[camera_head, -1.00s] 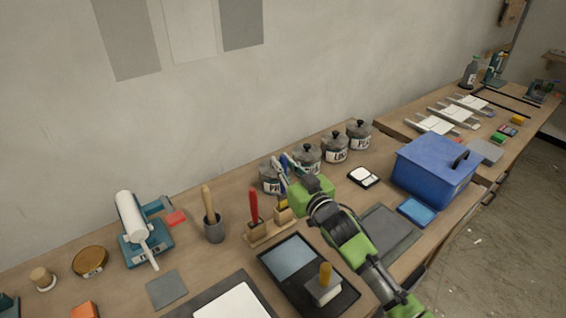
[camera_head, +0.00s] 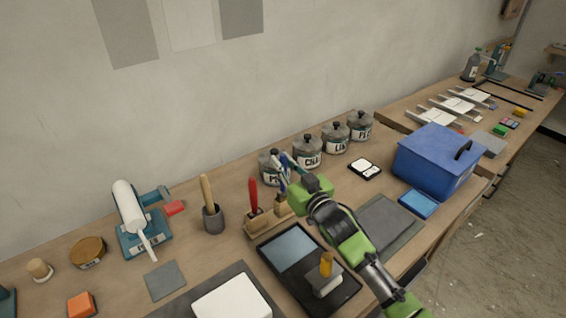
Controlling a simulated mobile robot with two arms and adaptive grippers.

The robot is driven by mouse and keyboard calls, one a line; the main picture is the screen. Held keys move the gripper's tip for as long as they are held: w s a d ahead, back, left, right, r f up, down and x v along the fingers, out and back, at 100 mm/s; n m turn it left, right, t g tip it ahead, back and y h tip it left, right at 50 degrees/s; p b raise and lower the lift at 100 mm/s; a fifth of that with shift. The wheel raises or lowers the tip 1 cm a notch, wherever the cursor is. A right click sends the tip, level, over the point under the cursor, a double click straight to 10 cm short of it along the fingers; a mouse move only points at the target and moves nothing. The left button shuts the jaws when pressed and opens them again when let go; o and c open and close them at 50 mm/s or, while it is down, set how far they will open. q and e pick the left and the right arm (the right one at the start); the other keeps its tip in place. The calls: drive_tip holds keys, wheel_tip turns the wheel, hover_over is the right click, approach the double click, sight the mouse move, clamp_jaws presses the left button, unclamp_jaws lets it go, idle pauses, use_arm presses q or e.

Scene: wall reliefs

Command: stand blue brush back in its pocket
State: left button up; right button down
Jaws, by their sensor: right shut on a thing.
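My right gripper (camera_head: 284,168) is shut on the blue brush, whose blue handle (camera_head: 284,183) shows in small part between the fingers. The brush looks roughly upright at the right end of the wooden brush rack (camera_head: 262,231). A pale brown piece (camera_head: 281,204) below the handle looks like its lower part; I cannot tell whether it sits in the pocket or hangs just above it. A red brush (camera_head: 253,194) stands upright in the rack to the left. My left gripper is not in view.
Several lidded jars (camera_head: 307,152) stand close behind the gripper. A grey cup with a wooden handle (camera_head: 213,219) is left of the rack. A black tray (camera_head: 308,277) with a yellow-handled stamp (camera_head: 324,277) lies in front. A blue box (camera_head: 436,163) stands to the right.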

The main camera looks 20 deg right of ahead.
sight(283, 155)
drive_tip(key=shift+f+b, duration=0.95)
drive_tip(key=shift+f, duration=0.5)
drive_tip(key=c, duration=1.4)
unclamp_jaws()
drive_tip(key=shift+r, duration=0.1)
drive_tip(key=shift+r+p, duration=3.85)
drive_tip(key=shift+r, duration=0.15)
drive_tip(key=shift+f, duration=0.15)
